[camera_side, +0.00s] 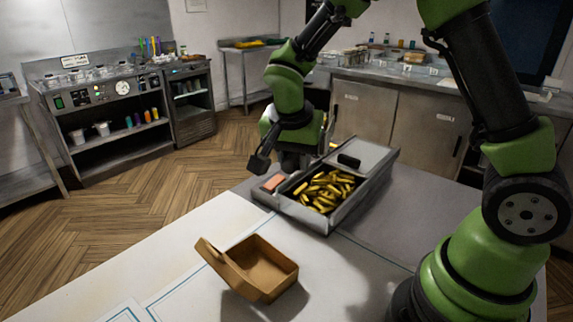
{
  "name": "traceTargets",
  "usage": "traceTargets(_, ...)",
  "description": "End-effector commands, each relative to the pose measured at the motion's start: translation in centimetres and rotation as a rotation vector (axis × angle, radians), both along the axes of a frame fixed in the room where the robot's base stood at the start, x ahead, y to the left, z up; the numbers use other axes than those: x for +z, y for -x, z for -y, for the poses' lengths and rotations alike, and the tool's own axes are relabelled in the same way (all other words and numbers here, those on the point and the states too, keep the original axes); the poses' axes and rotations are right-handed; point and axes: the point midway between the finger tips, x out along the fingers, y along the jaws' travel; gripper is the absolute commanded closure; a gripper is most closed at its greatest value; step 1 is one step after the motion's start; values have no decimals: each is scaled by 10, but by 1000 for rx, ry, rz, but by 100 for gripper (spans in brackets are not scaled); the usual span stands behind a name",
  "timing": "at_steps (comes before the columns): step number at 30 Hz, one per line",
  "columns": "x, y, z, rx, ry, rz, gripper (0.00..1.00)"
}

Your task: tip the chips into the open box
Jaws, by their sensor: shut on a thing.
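Yellow chips (323,190) lie in a heap in a long grey metal tray (318,218) on the table. The open brown box (262,283) stands on the white part of the table, in front of the tray and to its left. Its lid is tilted back to the left, and no chips show inside. My gripper (289,162) is at the far left edge of the tray, shut, apparently on the tray's edge; its fingertips are partly hidden. A pink block (274,183) sits at the tray's left end.
White table surface (165,268) is clear left of the box. A control counter (105,110) stands at the back left, and cabinets (400,115) stand behind.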

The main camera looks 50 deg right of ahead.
Motion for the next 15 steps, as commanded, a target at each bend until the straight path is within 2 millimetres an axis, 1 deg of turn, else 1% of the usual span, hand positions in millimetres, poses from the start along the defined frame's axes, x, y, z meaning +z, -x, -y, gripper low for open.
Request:
traceTargets(3, -1, 5, 10, 207, -3, 0, 100)
traceTargets(9, -2, 11, 22, 557, -7, -1, 100)
traceTargets(15, -3, 14, 30, 804, -10, -4, 100)
